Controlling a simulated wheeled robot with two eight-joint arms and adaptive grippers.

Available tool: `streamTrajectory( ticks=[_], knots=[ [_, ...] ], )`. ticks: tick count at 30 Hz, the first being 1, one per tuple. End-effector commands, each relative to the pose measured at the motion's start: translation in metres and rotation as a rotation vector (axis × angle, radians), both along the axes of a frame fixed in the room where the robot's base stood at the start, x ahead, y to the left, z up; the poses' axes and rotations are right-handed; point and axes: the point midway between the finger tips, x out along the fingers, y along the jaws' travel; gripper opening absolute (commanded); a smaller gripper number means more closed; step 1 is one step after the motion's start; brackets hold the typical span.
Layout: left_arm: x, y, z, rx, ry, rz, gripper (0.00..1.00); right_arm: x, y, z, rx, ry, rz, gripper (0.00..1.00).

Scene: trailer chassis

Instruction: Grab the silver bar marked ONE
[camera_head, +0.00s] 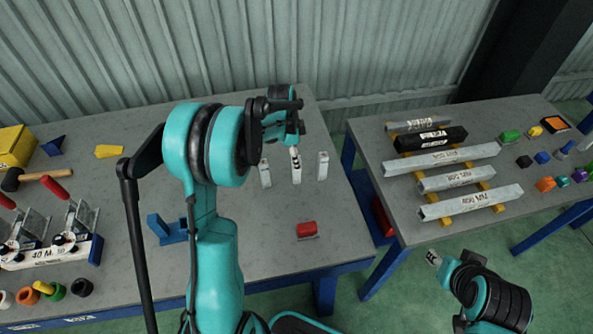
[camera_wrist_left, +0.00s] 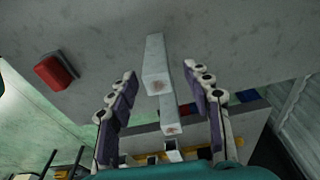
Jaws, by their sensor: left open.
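Three short silver bars stand side by side on the left table: a left bar (camera_head: 265,173), a middle bar (camera_head: 297,170) and a right bar (camera_head: 323,166). I cannot read the word ONE on any of them. My left gripper (camera_head: 290,130) is just behind and above the bars, its fingers partly hidden by its own arm. In the left wrist view, my left gripper (camera_wrist_left: 168,105) is open, with a pale bar (camera_wrist_left: 155,65) and another pale bar (camera_wrist_left: 194,95) showing between its purple-padded fingers; contact is unclear. My right gripper (camera_head: 433,258) is low at right, away from the bars, its opening unclear.
A red block (camera_head: 307,230) lies in front of the bars; a blue bracket (camera_head: 167,229) stands to their left. The right table (camera_head: 375,147) holds several longer marked bars on yellow supports and small colored parts. A gap separates the tables. Clamps and a hammer (camera_head: 35,177) lie far left.

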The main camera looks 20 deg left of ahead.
Motion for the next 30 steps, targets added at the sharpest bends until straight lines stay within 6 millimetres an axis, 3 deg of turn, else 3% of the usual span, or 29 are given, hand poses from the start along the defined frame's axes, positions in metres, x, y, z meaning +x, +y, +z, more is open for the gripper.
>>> streamTrajectory(
  ticks=[12,20,24,26,30],
  knots=[
    [0.002,-0.008,-0.054,0.001,-0.001,0.000,0.50,0.000,0.000,-0.024,0.000,0.000,0.000,0.40],
    [0.002,-0.009,-0.057,0.001,-0.001,0.000,0.50,0.000,0.000,-0.023,0.000,0.000,0.000,0.40],
    [0.002,-0.009,-0.057,0.001,-0.001,0.000,0.13,0.000,0.000,-0.023,0.000,0.000,0.000,0.40],
    [0.002,-0.009,-0.057,0.001,-0.001,0.000,0.00,0.000,0.000,-0.023,0.000,0.000,0.000,0.40],
    [0.002,-0.009,-0.057,0.001,-0.001,0.000,0.00,0.000,0.000,-0.023,0.000,0.000,0.000,0.40]
  ],
)
